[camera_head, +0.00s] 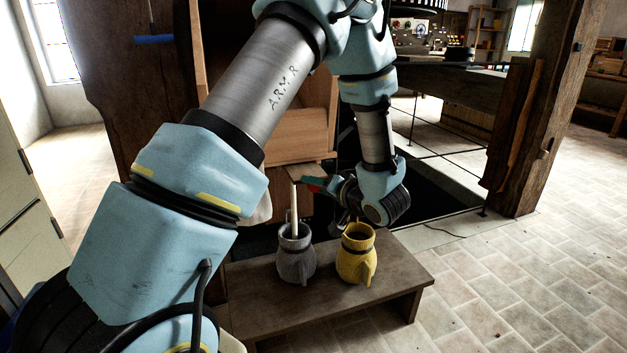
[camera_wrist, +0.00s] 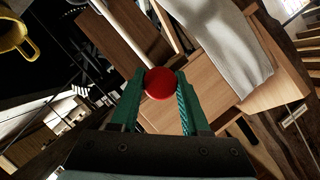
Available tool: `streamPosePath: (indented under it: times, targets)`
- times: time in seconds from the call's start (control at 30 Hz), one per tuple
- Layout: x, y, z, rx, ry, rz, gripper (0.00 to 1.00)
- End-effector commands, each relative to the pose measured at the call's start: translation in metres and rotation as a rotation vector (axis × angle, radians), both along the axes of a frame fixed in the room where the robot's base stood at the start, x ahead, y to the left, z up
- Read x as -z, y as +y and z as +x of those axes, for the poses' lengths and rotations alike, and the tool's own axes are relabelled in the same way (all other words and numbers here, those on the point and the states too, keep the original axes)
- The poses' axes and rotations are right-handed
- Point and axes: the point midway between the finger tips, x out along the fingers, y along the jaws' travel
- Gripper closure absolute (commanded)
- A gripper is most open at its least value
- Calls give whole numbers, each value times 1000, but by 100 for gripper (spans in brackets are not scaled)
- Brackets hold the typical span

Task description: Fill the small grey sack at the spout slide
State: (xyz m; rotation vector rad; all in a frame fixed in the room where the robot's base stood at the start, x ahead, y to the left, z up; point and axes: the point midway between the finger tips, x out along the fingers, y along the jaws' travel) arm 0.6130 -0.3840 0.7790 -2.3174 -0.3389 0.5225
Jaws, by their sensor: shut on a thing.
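The small grey sack (camera_head: 296,262) stands upright and open-topped on a low wooden bench (camera_head: 255,300). A pale stream (camera_head: 294,212) drops from the wooden spout (camera_head: 302,172) into its mouth; the level inside is hidden. My gripper (camera_head: 322,184) is above and behind the sacks, at the spout. In the wrist view my gripper (camera_wrist: 160,98) is shut on a round red knob (camera_wrist: 159,82), which sits between its green fingers. The knob also shows small in the head view (camera_head: 312,184). The slide itself is hard to make out.
A yellow sack (camera_head: 357,256) stands on the bench to the right of the grey one; part of it shows in the wrist view (camera_wrist: 14,36). A thick wooden post (camera_head: 545,110) stands at right. The tiled floor (camera_head: 530,290) at front right is clear.

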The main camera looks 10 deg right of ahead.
Motion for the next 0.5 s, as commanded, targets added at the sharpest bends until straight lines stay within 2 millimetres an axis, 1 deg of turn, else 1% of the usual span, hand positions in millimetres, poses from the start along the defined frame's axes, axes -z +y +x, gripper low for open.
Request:
streamPosePath:
  times: [0.03,0.07,0.1,0.33,0.5]
  targets:
    - [4,2,-1,-4,9,3,100]
    - [5,2,-1,-4,9,3,100]
    - [4,2,-1,-4,9,3,51]
    - [3,2,0,-3,5,2,25]
    - [2,1,0,-3,3,2,24]
